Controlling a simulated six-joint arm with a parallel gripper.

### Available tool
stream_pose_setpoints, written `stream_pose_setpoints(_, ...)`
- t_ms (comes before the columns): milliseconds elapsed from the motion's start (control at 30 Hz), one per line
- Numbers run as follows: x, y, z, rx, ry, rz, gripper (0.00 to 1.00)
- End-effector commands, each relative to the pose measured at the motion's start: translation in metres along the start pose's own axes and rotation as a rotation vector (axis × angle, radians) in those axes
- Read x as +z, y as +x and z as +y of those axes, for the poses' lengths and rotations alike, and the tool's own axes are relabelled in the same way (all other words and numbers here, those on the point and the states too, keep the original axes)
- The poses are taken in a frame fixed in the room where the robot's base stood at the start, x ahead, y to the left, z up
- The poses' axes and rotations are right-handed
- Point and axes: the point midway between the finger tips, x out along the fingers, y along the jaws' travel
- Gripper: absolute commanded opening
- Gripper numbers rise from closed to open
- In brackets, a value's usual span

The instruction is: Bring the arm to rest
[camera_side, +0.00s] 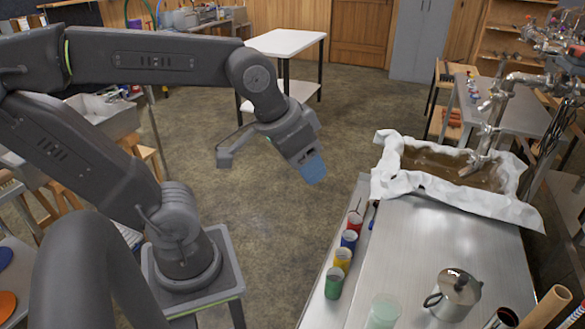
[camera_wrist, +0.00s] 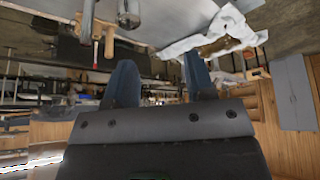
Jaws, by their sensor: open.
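My gripper (camera_side: 313,168) hangs in the air in the side view, over the floor and to the left of the metal table. Its blue fingers point down and to the right, apart from every object. In the wrist view the two dark blue fingers of my gripper (camera_wrist: 158,75) stand apart with nothing between them. My gripper is open and empty.
The metal table (camera_side: 420,250) bears a moka pot (camera_side: 457,293), a pale green glass (camera_side: 384,311) and a basin (camera_side: 455,168) with brown liquid and crumpled white lining. Several coloured cups (camera_side: 343,260) line its left ledge. A white table (camera_side: 287,42) stands behind; the middle floor (camera_side: 255,200) is clear.

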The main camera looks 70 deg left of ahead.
Motion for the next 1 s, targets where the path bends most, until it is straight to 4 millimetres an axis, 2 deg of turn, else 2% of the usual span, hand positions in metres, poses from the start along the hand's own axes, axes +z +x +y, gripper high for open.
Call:
stream_pose_setpoints(100,0.018,0.002,-0.004,-0.004,0.049,0.022,0.50)
stream_pose_setpoints(200,0.023,0.003,-0.005,-0.005,0.065,0.027,0.50)
stream_pose_setpoints(1000,0.023,0.003,-0.004,-0.005,0.065,0.026,0.50)
